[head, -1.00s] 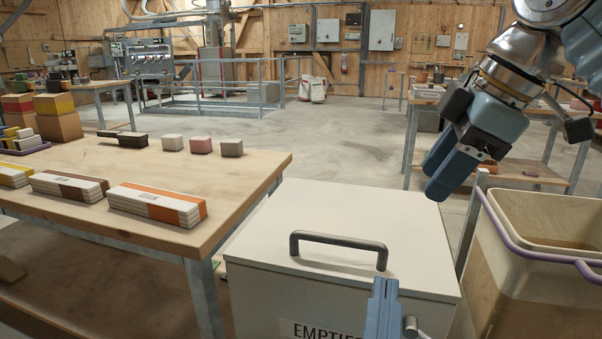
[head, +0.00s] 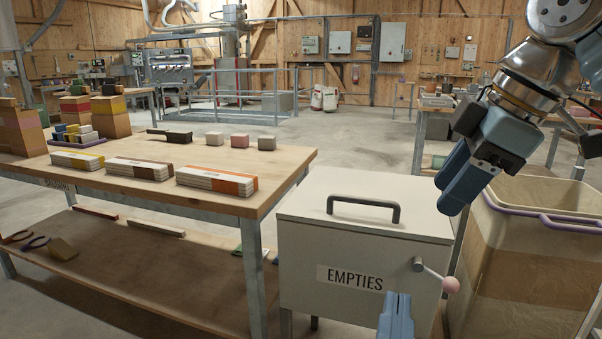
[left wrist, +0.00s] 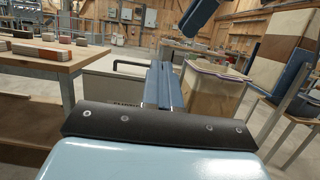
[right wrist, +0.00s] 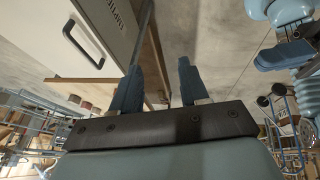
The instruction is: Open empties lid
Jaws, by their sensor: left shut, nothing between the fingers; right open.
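The empties box (head: 360,280) is a cream cabinet with a flat lid (head: 375,212), which lies closed. A dark bar handle (head: 363,206) stands on the lid. The front carries an EMPTIES label and a crank with a pink knob (head: 451,285). My left gripper (head: 398,300) is shut and empty in front of the box, below and left of the knob; it also shows in the left wrist view (left wrist: 158,85). My right gripper (head: 453,187) is open and empty, above the box's right side. The right wrist view shows its spread fingers (right wrist: 157,80) and the handle (right wrist: 82,45).
A wooden table (head: 130,188) with several labelled bundles and blocks stands left of the box. A tall tan bin (head: 520,250) with a purple rim stands close on the right. The floor behind the box is open.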

